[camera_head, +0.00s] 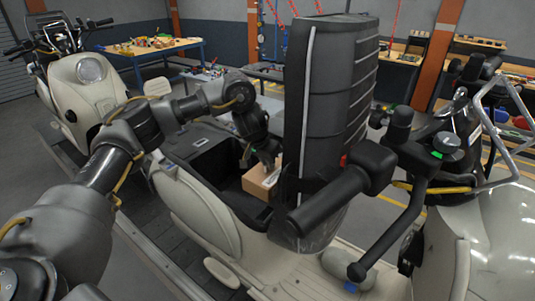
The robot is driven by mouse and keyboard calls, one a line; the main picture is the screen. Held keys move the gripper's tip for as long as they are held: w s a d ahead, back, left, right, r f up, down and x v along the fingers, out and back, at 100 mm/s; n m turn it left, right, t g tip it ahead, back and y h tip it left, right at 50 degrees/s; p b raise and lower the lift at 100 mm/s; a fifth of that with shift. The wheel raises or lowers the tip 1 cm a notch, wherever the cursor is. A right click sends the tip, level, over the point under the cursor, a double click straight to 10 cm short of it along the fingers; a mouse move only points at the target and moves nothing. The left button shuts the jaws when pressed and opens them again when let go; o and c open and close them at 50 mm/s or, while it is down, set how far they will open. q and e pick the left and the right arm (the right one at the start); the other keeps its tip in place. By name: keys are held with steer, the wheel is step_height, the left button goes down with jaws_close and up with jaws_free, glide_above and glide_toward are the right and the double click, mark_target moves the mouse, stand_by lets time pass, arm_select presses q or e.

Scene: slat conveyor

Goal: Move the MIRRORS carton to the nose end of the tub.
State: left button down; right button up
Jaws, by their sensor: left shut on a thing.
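The tan carton (262,180) with a pale label on its top sits in or just above the right part of the black tub (184,143) of the middle scooter, close to the raised seat. Its lettering is too small to read. My left gripper (267,162) points down and is shut on the carton from above. I cannot tell whether the carton touches the tub floor, as the near rim and the seat hide its lower part and right side. My right gripper is not in view.
The raised black seat (325,95) stands upright right beside the carton. The handlebar grip (325,203) and brake lever (395,225) stick out at the right. Another scooter (88,95) stands at the left.

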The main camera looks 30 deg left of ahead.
mark_target(266, 173)
arm_select(q)
steer(key=f+b, duration=0.2)
steer(key=f, duration=0.1)
steer(key=shift+w+f+b, duration=0.2)
steer(key=shift+f+b, duration=0.1)
steer(key=shift+b, duration=0.1)
step_height(266, 173, down, 2)
steer(key=b, duration=0.2)
steer(key=shift+f+b, duration=0.1)
steer(key=shift+b, duration=0.25)
steer(key=shift+s+d+f, duration=0.1)
steer(key=shift+f, duration=0.2)
step_height(266, 173, down, 8)
steer(key=b, duration=0.3)
steer(key=shift+r, duration=0.15)
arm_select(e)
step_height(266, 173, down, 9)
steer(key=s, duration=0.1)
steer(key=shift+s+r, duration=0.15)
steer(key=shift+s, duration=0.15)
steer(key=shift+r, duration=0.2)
arm_select(q)
steer(key=shift+s+p, duration=0.1)
steer(key=shift+p, duration=0.45)
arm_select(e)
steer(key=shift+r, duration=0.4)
